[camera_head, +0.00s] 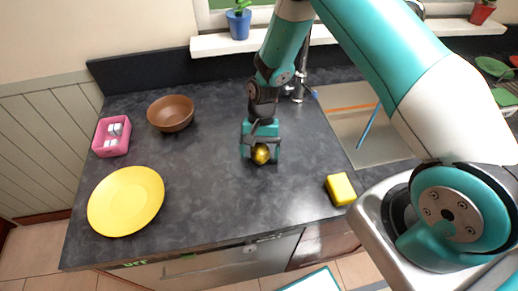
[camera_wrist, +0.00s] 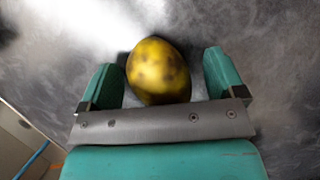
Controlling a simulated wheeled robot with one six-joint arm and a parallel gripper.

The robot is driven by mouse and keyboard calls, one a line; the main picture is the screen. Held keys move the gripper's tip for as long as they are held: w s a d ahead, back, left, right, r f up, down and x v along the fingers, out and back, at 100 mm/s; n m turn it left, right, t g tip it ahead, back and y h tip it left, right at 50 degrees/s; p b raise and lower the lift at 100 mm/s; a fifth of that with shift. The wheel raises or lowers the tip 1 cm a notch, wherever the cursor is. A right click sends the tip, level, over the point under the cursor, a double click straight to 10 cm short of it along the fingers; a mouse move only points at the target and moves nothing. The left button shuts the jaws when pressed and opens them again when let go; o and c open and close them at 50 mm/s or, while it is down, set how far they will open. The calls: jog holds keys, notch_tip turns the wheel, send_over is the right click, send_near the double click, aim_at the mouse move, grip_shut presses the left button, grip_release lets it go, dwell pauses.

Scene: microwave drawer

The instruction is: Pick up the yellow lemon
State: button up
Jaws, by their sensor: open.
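The yellow lemon (camera_head: 261,155), with dark spots, lies on the dark countertop (camera_head: 215,190) near the middle. My gripper (camera_head: 261,153) is over it from behind, pointing down. In the wrist view the lemon (camera_wrist: 158,70) sits between the two open teal fingers of my gripper (camera_wrist: 165,78). A narrow gap shows on its left side and a wider one on its right. The fingers do not appear to touch it. How high the fingertips are above the counter is hard to tell.
A yellow plate (camera_head: 126,201), a brown bowl (camera_head: 171,113) and a pink basket (camera_head: 111,136) stand on the left. A yellow sponge (camera_head: 340,189) lies at the right near the front edge. The sink (camera_head: 365,125) is behind it. Counter around the lemon is clear.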

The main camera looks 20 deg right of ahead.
jog(key=shift+c, duration=0.4)
jog(key=c, duration=1)
jog(key=shift+r, duration=0.15)
